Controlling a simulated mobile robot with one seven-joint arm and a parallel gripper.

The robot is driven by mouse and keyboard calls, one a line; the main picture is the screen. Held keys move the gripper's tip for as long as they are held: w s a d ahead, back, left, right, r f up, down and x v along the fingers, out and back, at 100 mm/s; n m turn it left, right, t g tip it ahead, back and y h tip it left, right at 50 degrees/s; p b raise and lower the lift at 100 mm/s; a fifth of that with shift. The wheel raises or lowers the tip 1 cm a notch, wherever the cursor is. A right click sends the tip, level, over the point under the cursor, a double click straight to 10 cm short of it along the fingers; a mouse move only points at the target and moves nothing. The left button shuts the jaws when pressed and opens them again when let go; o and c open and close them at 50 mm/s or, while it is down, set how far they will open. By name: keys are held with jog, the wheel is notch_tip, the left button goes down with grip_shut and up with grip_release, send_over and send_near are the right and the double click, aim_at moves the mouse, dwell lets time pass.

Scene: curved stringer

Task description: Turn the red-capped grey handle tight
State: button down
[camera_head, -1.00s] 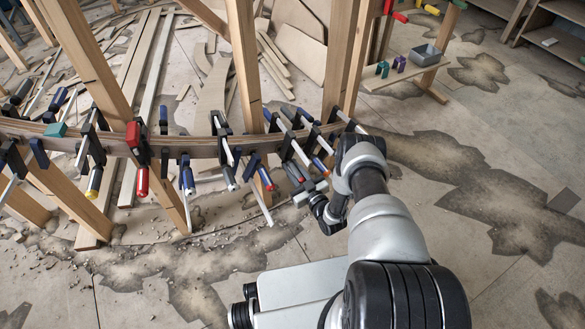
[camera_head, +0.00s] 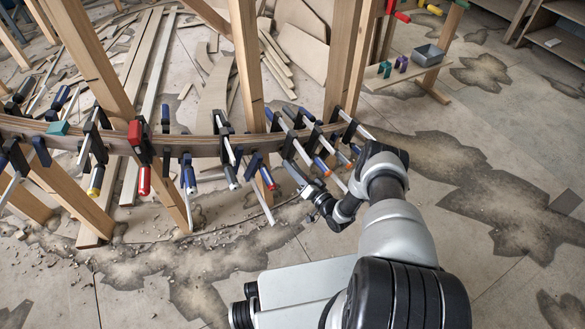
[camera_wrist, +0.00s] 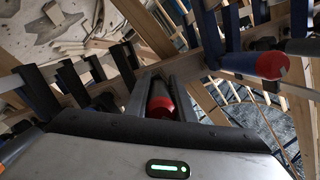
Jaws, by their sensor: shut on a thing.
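In the wrist view my gripper (camera_wrist: 160,88) is shut on the red-capped grey handle (camera_wrist: 161,104), whose red end shows between the two fingers. Most of the grey part is hidden by the fingers and the gripper body. In the head view my gripper (camera_head: 303,181) is low at the right part of the row of clamps, below the curved wooden stringer (camera_head: 205,147). The handle cannot be made out clearly there.
A blue handle with a red end (camera_wrist: 270,65) is close on the right in the wrist view. Several other clamps crowd the stringer to the left, including a red one (camera_head: 138,137). A wooden post (camera_head: 343,60) stands behind. Floor on the right is open.

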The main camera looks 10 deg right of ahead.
jog(key=shift+w+r+m+y, duration=0.15)
jog(key=shift+m+y, duration=0.35)
jog(key=shift+m, duration=1.6)
jog(key=shift+a+r, duration=0.1)
jog(key=c, duration=1.5)
grip_release()
jog(key=shift+s, duration=0.25)
